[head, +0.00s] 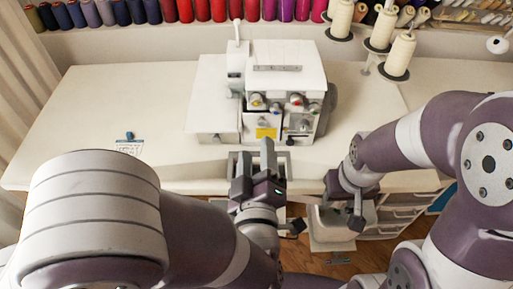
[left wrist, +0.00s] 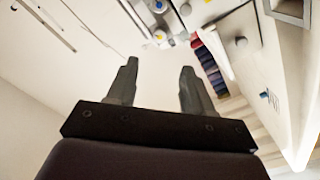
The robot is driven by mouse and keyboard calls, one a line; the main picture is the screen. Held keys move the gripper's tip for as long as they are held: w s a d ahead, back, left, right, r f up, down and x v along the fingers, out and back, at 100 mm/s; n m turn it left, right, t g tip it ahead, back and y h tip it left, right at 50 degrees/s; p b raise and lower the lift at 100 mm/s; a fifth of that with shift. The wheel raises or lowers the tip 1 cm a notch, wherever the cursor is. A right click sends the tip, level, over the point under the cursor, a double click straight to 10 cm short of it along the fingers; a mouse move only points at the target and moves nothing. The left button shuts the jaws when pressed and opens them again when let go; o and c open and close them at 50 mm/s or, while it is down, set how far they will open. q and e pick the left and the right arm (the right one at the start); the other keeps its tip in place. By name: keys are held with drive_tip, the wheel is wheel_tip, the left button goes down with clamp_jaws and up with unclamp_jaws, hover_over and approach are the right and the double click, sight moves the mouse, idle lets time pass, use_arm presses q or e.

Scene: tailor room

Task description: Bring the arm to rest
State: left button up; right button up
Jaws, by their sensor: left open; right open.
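My left gripper (head: 255,160) is in the middle of the head view, in front of the white sewing machine (head: 285,75) and near the front edge of the white table (head: 105,95). Its fingers are apart with nothing between them. The left wrist view also shows the left gripper (left wrist: 157,75) with two dark, separated, empty fingers. My right gripper (head: 343,200) is to the right of it, by the table's front edge above a drawer unit. It points down and looks open and empty. Both arms are bent in the foreground.
White thread cones (head: 399,55) stand right of the machine. A row of coloured spools (head: 185,10) lines the back. A small blue and white item (head: 129,143) lies at the table's left front. White drawers (head: 400,210) sit below the right side. The table's left part is mostly clear.

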use_arm(q)
drive_tip(key=s+d+f+m+g+h, duration=0.2)
drive_tip(key=s+d+f+m+g, duration=0.1)
drive_tip(key=f+m+g, duration=0.35)
drive_tip(key=s+d+f+m+g+h, duration=0.2)
drive_tip(key=s+f+m+g+h, duration=0.1)
drive_tip(key=f+m+g, duration=0.35)
drive_tip(key=w+a+n+g+y, duration=0.2)
drive_tip(key=a+y, duration=0.1)
drive_tip(key=a, duration=0.9)
drive_tip(key=w+a+n+g+y, duration=0.2)
drive_tip(key=a, duration=0.9)
wheel_tip(320, 180, up, 14)
drive_tip(key=p, duration=1.3)
drive_tip(key=shift+s+a+r, duration=0.2)
